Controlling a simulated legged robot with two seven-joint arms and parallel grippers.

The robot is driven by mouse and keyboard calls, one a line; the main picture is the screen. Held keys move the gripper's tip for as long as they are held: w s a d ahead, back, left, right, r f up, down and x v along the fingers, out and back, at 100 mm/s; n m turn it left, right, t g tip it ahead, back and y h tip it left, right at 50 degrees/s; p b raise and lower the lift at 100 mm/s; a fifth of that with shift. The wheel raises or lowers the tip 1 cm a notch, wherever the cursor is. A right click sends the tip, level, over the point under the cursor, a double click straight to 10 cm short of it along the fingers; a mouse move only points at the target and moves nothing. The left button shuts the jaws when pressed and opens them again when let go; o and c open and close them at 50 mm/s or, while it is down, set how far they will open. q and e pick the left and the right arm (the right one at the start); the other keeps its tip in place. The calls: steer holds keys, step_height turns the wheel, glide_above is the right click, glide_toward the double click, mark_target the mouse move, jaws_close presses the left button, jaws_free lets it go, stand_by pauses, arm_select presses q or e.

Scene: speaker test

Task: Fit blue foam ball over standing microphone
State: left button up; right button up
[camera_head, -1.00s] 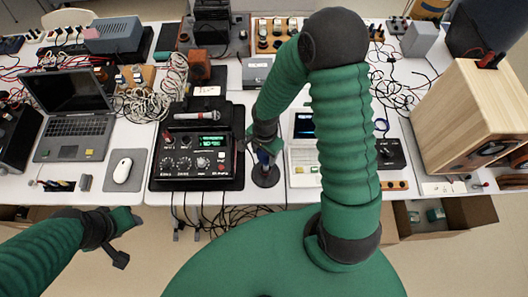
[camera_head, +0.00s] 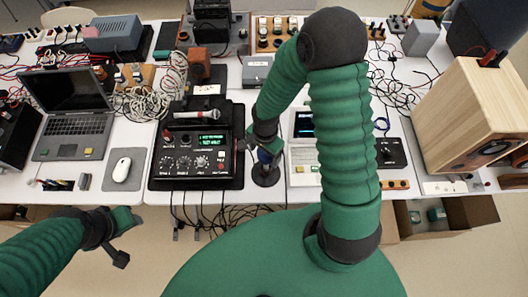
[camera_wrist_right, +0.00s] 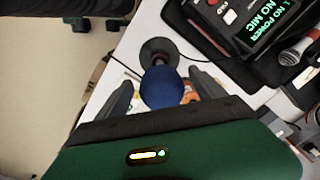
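The blue foam ball (camera_wrist_right: 162,88) sits between the fingers of my right gripper (camera_wrist_right: 162,76), with a narrow gap on each side in the right wrist view. In the head view the ball (camera_head: 264,156) is partly hidden by the right gripper (camera_head: 265,150). The standing microphone's round dark base (camera_wrist_right: 158,50) shows just beyond the ball, and in the head view the base (camera_head: 266,177) is on the table. The microphone itself is hidden, so I cannot tell how far the ball covers it. My left gripper (camera_head: 131,241) is open and empty in front of the table.
A black mixer (camera_head: 195,160) with a lit display stands left of the base, with a lying microphone (camera_head: 196,115) behind it. A light-coloured device (camera_head: 303,160) is close on the right. A laptop (camera_head: 75,130), mouse (camera_head: 121,169) and wooden speaker (camera_head: 475,115) stand farther out.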

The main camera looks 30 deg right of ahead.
step_height(320, 180, up, 17)
steer(key=p, duration=0.1)
steer(key=s+a+f+n+t+b, duration=0.1)
steer(key=s+a+f+n+b, duration=0.1)
steer(key=n, duration=0.5)
steer(key=s+a+f+n+t+b, duration=0.1)
steer(key=s+f+n+b, duration=0.1)
steer(key=f+n, duration=0.3)
steer(key=shift+a+n+b, duration=0.35)
steer(key=shift+n+b, duration=0.15)
steer(key=shift+n, duration=0.7)
steer(key=shift+d, duration=0.1)
stand_by(1.2)
